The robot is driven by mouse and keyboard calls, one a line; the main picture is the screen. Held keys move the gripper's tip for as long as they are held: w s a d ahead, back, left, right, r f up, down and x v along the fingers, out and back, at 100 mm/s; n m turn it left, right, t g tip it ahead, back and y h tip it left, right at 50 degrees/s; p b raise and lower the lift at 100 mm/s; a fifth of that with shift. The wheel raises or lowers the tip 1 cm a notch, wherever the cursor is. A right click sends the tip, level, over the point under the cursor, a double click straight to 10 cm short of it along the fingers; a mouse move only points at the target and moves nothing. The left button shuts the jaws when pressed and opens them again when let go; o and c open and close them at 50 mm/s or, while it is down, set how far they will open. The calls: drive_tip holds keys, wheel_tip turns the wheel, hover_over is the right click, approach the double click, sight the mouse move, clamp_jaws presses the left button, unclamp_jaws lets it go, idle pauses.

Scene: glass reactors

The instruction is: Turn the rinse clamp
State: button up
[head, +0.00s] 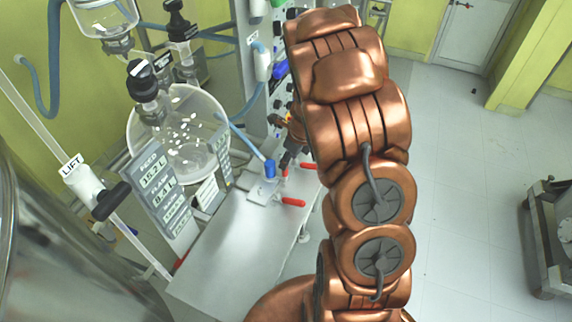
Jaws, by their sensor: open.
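No part in view carries a readable rinse label, so I cannot tell which one is the rinse clamp. A small valve block with a blue cap (269,168) stands on the white bench and has a red handle (292,203) pointing right. A second red handle (305,167) shows just behind it. My gripper (287,160) is just above and behind the blue cap, beside the second red handle. It is small in view and partly hidden by my copper-coloured arm. It is open, and I see nothing held in it.
A clear glass reactor vessel (180,135) stands left, behind labelled grey panels (165,200). A pole clamp with a black handle (110,201) sits by a LIFT label. The front of the white bench (225,265) is clear. The floor (465,190) to the right is open.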

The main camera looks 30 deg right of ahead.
drive_tip(key=v, duration=0.5)
drive_tip(key=shift+s, duration=0.1)
idle(0.5)
drive_tip(key=s+a+r+n+g+y+b, duration=0.1)
drive_tip(key=s+a+r+n, duration=0.45)
drive_tip(key=a+n, duration=0.2)
drive_tip(key=s+a+r+n+g, duration=0.1)
drive_tip(key=s+a+r+n, duration=0.3)
drive_tip(key=s+a+n, duration=0.35)
drive_tip(key=s+a+r+n+g+h, duration=0.1)
drive_tip(key=s+n, duration=0.6)
drive_tip(key=s, duration=0.1)
drive_tip(key=s+a+r+n+g+h, duration=0.1)
drive_tip(key=s+n, duration=0.7)
drive_tip(key=s, duration=0.1)
drive_tip(key=shift+s+a+r+n+g+b, duration=0.25)
drive_tip(key=shift+r+n+g+b, duration=0.1)
drive_tip(key=shift+b, duration=0.1)
